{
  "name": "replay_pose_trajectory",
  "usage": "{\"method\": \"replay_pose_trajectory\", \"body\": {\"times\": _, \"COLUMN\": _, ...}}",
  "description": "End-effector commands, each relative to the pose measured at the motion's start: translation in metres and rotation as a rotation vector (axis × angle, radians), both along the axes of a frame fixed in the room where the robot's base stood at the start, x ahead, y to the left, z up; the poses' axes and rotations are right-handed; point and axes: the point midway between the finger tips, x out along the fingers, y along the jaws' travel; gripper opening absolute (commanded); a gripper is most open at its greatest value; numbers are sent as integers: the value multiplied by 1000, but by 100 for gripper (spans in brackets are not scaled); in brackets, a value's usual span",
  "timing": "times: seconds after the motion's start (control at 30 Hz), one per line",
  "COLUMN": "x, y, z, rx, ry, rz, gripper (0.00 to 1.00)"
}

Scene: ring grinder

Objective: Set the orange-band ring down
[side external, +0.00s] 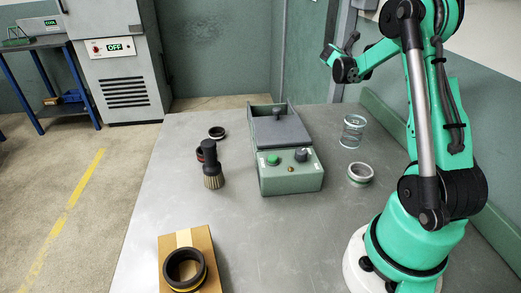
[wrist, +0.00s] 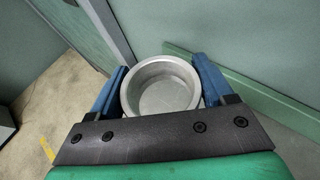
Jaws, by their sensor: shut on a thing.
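In the wrist view, my gripper (wrist: 162,86) is shut on a silver-grey metal ring (wrist: 138,80). Its blue fingers press on the ring's left and right sides. I look down into the ring's open top, and no orange band shows from this angle. The dark bar of my gripper covers the ring's near lower edge. In the side external view, I cannot clearly make out the fingers or the held ring; part of my arm hangs over the table's far right corner.
A yellow-banded dark ring (side external: 184,262) sits on a cardboard box (side external: 204,243). The table's front middle is clear.

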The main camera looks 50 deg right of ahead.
Motion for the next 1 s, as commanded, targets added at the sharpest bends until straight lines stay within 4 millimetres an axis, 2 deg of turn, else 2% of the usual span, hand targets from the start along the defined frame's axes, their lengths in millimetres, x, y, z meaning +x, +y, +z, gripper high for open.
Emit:
{"method": "replay_pose_trajectory", "body": {"times": 0.1, "x": 0, "y": 0, "z": -38, "rx": 0, "ry": 1, "rz": 0, "gripper": 11}}
{"method": "replay_pose_trajectory", "body": {"times": 0.2, "x": 0, "y": 0, "z": -65, "rx": 0, "ry": 1, "rz": 1, "gripper": 11}}
{"method": "replay_pose_trajectory", "body": {"times": 0.33, "x": 0, "y": 0, "z": -92, "rx": 0, "ry": 1, "rz": 1, "gripper": 11}}
{"method": "replay_pose_trajectory", "body": {"times": 0.57, "x": 0, "y": 0, "z": -113, "rx": 0, "ry": 1, "rz": 1, "gripper": 11}}
{"method": "replay_pose_trajectory", "body": {"times": 0.8, "x": 0, "y": 0, "z": -143, "rx": 0, "ry": 1, "rz": 1, "gripper": 11}}
{"method": "replay_pose_trajectory", "body": {"times": 1.0, "x": 0, "y": 0, "z": -149, "rx": 0, "ry": 1, "rz": 1, "gripper": 11}}
